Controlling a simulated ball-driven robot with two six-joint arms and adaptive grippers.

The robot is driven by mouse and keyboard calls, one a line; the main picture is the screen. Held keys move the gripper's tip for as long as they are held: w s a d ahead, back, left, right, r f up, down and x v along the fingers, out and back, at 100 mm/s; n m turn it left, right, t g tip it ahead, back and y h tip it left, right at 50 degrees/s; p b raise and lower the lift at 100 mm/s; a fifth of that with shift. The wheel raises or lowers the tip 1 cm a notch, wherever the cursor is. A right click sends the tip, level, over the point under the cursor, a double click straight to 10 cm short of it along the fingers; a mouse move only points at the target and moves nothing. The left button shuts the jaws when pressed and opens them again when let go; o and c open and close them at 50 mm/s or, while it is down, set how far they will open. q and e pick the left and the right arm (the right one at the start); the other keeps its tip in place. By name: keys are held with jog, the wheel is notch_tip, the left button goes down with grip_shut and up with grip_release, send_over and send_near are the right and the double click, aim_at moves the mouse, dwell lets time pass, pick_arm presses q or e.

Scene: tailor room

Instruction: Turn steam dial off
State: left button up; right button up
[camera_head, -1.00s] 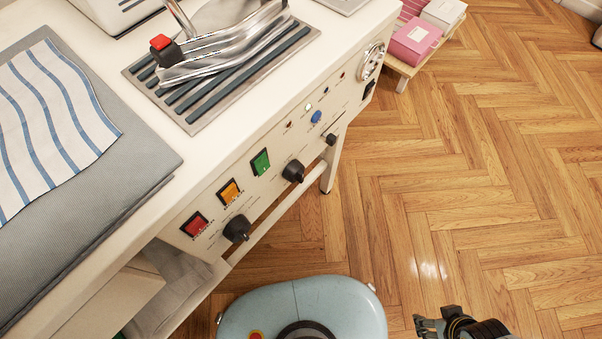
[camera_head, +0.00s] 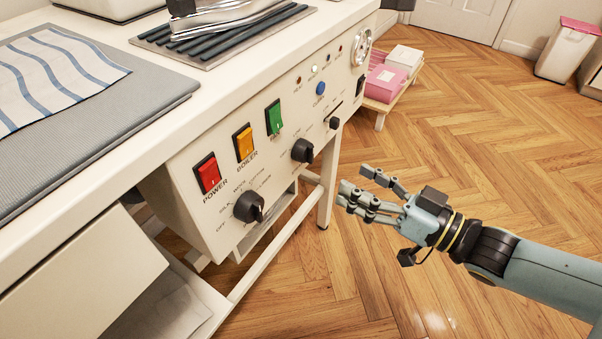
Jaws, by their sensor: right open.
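The white control panel (camera_head: 215,240) of the ironing table carries two large black dials. The nearer dial (camera_head: 249,207) has OFF and fabric names printed around it. The farther dial (camera_head: 302,151) has small print that I cannot read, so I cannot tell for sure which is the steam dial. A smaller black knob (camera_head: 334,123) sits farther right. My right gripper (camera_head: 354,180) is open and empty, pointing left, in front of and to the right of the farther dial, apart from the panel. My left gripper is out of view.
Red (camera_head: 208,173), amber (camera_head: 245,142) and green (camera_head: 274,118) switches and a blue button (camera_head: 320,88) sit above the dials. A steam iron (camera_head: 235,15) rests on top. A table leg (camera_head: 328,190) stands near my right gripper. The floor at right is open.

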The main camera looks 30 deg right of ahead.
aim_at(312, 158)
jog(key=x, duration=0.9)
jog(key=shift+b, duration=0.4)
jog(key=shift+w+a+r, duration=0.1)
jog(key=shift+w+a, duration=0.05)
jog(key=shift+w, duration=0.25)
jog(key=shift+w+a, duration=0.1)
jog(key=shift+w, duration=0.15)
jog(key=shift+c, duration=0.8)
jog(key=c, duration=1)
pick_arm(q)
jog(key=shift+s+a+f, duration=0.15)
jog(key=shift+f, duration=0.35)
